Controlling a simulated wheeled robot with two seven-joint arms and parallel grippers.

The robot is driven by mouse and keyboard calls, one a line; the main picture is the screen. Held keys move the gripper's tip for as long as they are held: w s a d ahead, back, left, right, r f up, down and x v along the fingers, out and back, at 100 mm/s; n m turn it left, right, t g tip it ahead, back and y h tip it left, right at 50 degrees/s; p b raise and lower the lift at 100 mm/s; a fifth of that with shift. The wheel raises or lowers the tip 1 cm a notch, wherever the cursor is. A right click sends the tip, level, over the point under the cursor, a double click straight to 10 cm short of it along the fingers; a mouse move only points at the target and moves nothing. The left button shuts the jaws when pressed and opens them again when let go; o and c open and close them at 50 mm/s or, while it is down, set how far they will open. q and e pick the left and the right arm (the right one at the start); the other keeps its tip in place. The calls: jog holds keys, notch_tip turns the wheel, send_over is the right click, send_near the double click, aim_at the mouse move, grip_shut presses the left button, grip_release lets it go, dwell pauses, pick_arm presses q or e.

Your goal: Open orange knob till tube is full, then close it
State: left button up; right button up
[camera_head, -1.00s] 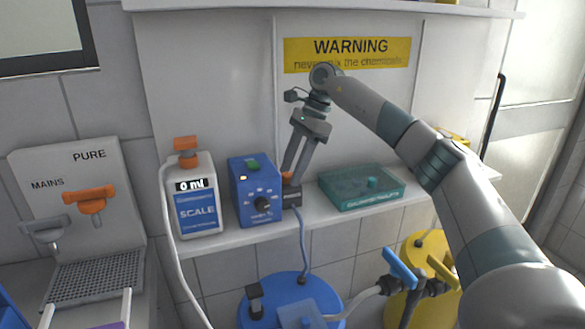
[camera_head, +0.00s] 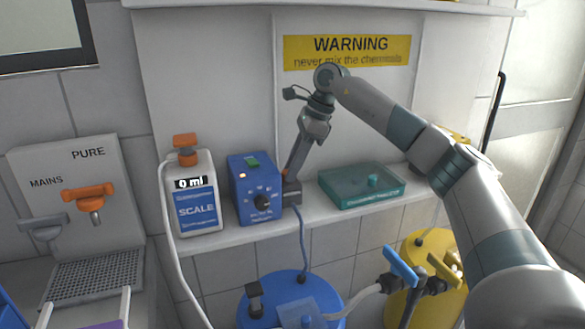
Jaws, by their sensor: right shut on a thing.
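My right gripper (camera_head: 288,182) reaches down to the dark valve block (camera_head: 292,197) at the right side of the blue pump box (camera_head: 254,190). It is shut on a small orange knob there, mostly hidden by the fingers. Another orange knob (camera_head: 184,141) tops the white SCALE bottle (camera_head: 197,222), whose display reads 0 ml. A third orange knob (camera_head: 88,194) is on the tap under PURE, left. A grey tap (camera_head: 42,226) is under MAINS. No tube being filled is clearly visible. My left gripper is not in view.
A teal lidded box (camera_head: 350,190) stands on the shelf right of the gripper. Below are a blue barrel (camera_head: 262,310) and a yellow barrel (camera_head: 425,241) with a blue-handled valve (camera_head: 400,266). A white hose hangs from the bottle. A drain grate (camera_head: 95,274) lies below the taps.

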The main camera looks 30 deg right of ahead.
jog(key=shift+s+a+m+t+h+b, duration=0.1)
jog(key=shift+m+t+h+b, duration=0.2)
jog(key=shift+m, duration=0.65)
jog(key=shift+s+a+m+t+h, duration=0.1)
jog(key=shift+m+t, duration=0.3)
jog(key=shift+m, duration=0.55)
jog(key=shift+r, duration=0.1)
jog(key=o, duration=1.1)
jog(key=shift+c, duration=0.2)
jog(key=shift+d, duration=0.1)
